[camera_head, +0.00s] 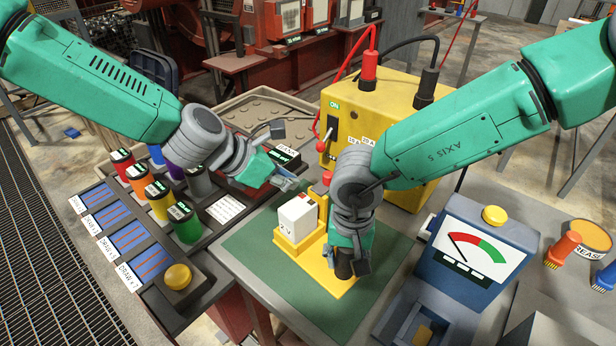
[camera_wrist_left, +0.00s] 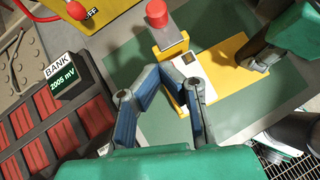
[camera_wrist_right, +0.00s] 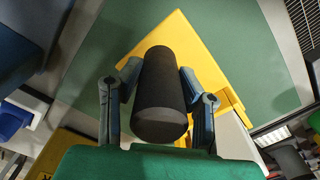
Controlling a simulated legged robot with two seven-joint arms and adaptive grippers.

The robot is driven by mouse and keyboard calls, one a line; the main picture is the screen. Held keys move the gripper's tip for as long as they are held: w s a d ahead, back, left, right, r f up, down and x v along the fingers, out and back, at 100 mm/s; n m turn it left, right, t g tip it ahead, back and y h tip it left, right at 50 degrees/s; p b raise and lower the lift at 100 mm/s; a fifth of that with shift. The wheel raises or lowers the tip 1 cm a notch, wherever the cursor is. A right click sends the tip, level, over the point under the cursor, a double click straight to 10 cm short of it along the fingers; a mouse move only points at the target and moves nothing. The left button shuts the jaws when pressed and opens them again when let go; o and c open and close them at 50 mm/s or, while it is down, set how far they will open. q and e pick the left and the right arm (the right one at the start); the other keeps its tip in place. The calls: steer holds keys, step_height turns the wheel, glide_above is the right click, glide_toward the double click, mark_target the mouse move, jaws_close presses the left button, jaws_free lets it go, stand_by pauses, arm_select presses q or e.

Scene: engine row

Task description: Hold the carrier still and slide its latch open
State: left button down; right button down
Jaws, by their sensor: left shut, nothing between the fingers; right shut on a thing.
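The carrier is a yellow base (camera_head: 335,287) with a white block (camera_head: 298,216) on one end and a red knob (camera_head: 327,177) behind the block. It rests on a green mat (camera_head: 246,245). My right gripper (camera_head: 350,262) is shut on the carrier's black upright handle (camera_wrist_right: 160,95), with a finger on each side of it. My left gripper (camera_head: 291,183) is shut and empty just behind and above the white block. In the left wrist view its fingertips (camera_wrist_left: 158,70) overlap the block's edge, below the red knob (camera_wrist_left: 157,12); I cannot tell whether they touch.
A yellow power box (camera_head: 395,105) with a switch and cables stands behind the carrier. A blue meter (camera_head: 470,245) stands at right. At left is a rack with coloured cylinders (camera_head: 158,200) and a yellow button (camera_head: 178,277). The mat's front left is bare.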

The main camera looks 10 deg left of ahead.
arm_select(q)
steer(key=v, duration=0.8)
steer(key=shift+r, duration=0.2)
arm_select(e)
steer(key=c, duration=1)
jaws_free()
steer(key=shift+r, duration=0.1)
